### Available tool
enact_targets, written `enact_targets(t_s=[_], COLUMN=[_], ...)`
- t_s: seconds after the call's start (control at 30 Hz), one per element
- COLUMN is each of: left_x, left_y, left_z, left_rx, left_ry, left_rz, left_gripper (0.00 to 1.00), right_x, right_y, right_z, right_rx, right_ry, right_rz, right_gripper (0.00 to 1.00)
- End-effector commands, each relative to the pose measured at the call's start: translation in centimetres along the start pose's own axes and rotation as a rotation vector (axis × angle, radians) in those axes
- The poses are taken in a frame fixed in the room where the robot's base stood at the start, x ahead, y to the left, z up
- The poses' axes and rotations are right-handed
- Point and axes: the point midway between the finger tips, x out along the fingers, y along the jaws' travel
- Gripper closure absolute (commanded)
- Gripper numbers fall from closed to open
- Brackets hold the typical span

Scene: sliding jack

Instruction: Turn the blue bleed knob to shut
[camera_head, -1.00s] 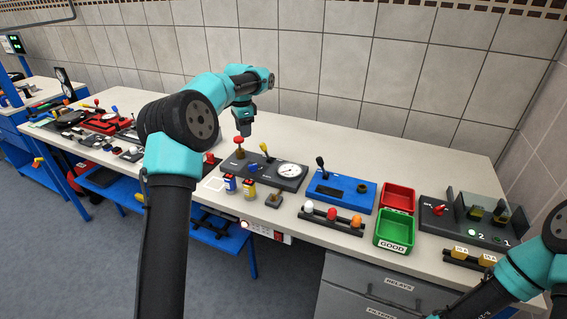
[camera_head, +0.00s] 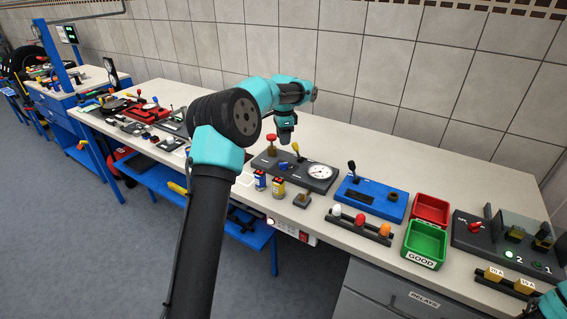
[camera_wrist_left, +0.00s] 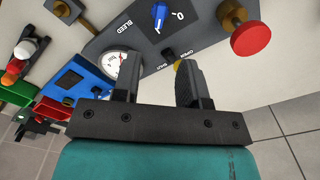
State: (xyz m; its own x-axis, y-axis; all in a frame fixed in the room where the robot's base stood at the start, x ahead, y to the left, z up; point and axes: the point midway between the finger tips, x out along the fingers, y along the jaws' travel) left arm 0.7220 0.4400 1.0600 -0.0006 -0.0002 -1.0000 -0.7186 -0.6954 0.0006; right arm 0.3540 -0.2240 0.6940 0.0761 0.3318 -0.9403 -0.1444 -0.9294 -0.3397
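The blue bleed knob (camera_wrist_left: 160,16) shows at the top of the left wrist view, on a dark panel (camera_wrist_left: 210,45) with the word BLEED printed to its left. The knob's long side runs roughly up and down there. Whether it stands at open or shut is too small to tell. In the head view the knob (camera_head: 284,167) is small, just below my left gripper (camera_head: 286,142). In the wrist view the left gripper (camera_wrist_left: 158,78) has its fingers apart with nothing between them, above the panel and apart from the knob.
The same panel carries a red knob (camera_wrist_left: 250,38), a dial gauge (camera_head: 319,172) and a yellow-tipped lever (camera_head: 297,150), partly hidden behind a finger in the wrist view. A blue unit (camera_head: 370,198) stands to the right.

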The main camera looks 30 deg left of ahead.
Motion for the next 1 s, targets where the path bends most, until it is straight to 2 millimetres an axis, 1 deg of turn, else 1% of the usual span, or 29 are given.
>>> enact_targets(t_s=[0.03,0.4,0.6,0.7,0.8,1.0], left_x=[1.0,7.3,10.2,11.1,11.5,11.6], left_y=[0.0,0.0,0.0,0.0,0.0,0.0], left_z=[0.0,0.0,0.0,0.0,0.0,0.0], left_rx=[0.001,0.001,0.001,0.001,0.001,0.001], left_ry=[-0.002,-0.002,0.000,0.000,0.001,0.001], left_rz=[0.003,0.003,0.002,0.001,0.000,-0.001], left_gripper=[0.61,0.61,0.61,0.61,0.61,0.61], right_x=[0.0,0.0,0.0,0.0,0.0,0.0], right_y=[0.0,0.0,0.0,0.0,0.0,0.0], right_z=[0.0,0.0,0.0,0.0,0.0,0.0], right_rx=[0.000,0.000,0.000,0.000,0.000,0.000], right_ry=[0.000,0.000,0.000,0.000,0.000,0.000], right_rz=[0.000,0.000,0.000,0.000,0.000,0.000], right_gripper=[0.61,0.61,0.61,0.61,0.61,0.61])
